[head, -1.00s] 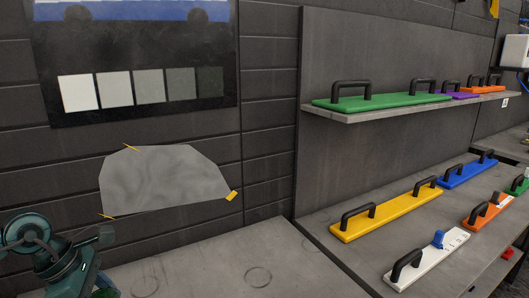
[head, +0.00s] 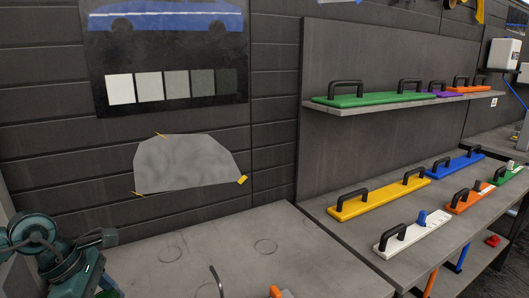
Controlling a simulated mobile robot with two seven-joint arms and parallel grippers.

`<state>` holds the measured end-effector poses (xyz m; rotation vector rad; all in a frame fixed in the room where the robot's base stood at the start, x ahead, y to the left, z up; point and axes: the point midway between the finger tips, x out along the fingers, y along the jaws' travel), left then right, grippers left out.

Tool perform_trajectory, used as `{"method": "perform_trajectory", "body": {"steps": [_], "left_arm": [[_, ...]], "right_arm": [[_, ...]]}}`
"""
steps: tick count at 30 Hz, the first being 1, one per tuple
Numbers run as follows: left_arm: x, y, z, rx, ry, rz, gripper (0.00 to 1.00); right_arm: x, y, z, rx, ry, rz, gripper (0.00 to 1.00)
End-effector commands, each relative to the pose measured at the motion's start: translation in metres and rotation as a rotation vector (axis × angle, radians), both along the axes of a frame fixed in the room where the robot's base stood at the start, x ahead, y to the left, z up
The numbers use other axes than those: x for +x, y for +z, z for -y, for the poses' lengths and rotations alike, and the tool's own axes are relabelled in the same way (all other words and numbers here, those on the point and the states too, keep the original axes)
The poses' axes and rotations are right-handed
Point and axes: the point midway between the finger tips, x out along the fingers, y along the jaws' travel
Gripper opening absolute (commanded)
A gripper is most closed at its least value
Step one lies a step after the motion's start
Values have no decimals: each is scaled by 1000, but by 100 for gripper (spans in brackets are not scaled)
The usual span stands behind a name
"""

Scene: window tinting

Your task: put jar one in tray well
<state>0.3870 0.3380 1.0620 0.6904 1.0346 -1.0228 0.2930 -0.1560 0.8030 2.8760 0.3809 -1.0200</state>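Neither jar one nor a tray well can be made out in the head view. Neither of my grippers shows in the head view.
A grey bench (head: 225,250) with faint ring marks runs along the dark wall. A teal vise-like object (head: 65,262) is at lower left. An orange item (head: 275,292) is cut off at the bottom edge. Handled bars, including a yellow one (head: 375,200), lie on the right bench.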

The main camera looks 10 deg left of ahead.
Motion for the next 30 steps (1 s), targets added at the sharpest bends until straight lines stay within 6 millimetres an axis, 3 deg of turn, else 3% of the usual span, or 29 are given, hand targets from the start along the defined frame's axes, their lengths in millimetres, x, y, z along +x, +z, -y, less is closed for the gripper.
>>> {"method": "perform_trajectory", "body": {"steps": [8,18,24,30], "left_arm": [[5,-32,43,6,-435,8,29],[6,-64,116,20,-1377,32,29],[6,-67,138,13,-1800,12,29],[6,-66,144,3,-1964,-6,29]], "right_arm": [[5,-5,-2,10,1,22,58],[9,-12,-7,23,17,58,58],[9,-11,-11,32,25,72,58],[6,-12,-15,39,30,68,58]]}}
